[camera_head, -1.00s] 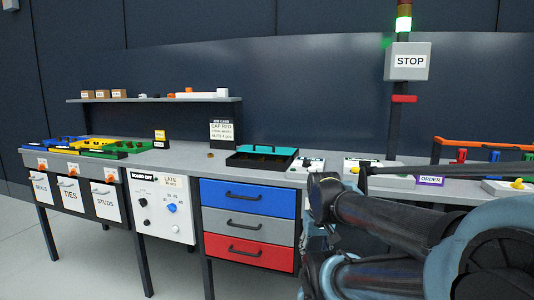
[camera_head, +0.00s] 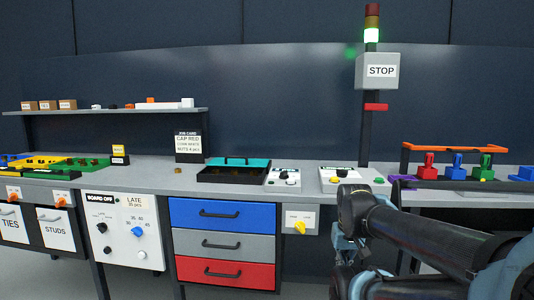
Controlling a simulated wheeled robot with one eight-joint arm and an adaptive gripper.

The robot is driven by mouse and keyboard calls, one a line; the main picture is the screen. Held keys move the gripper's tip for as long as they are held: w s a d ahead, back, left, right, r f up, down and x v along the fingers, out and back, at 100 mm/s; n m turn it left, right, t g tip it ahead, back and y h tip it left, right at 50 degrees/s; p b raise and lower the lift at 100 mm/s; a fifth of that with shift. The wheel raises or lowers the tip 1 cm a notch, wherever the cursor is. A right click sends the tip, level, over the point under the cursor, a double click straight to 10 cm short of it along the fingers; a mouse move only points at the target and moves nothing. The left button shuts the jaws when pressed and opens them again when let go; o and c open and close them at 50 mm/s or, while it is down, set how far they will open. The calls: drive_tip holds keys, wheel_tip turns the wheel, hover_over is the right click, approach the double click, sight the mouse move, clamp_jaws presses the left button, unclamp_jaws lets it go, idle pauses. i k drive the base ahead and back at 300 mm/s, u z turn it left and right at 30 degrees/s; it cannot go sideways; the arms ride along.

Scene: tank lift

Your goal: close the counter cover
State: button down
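I cannot pick out for sure which part is the counter cover. A teal lid (camera_head: 247,162) stands at the back of an open black compartment box (camera_head: 233,178) on the workbench. To its right are two white boxes with dark knobs, a left one (camera_head: 284,177) and a right one (camera_head: 342,179); no raised cover is clear on either. My arm reaches in from the right, in front of the bench. The part of my gripper that shows (camera_head: 352,250) is below the bench top, apart from these things; its fingertips are not clear.
Blue (camera_head: 222,215), grey and red drawers are shut under the bench. A panel with a yellow knob (camera_head: 300,227) hangs beside them. A STOP box (camera_head: 379,71) is on a post with a green light. An orange rail (camera_head: 455,147) stands over coloured pieces at right.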

sight(229, 161)
drive_tip(key=z, duration=0.4)
drive_tip(key=k, duration=1.2)
drive_tip(key=u, duration=0.85)
drive_tip(key=i, duration=1)
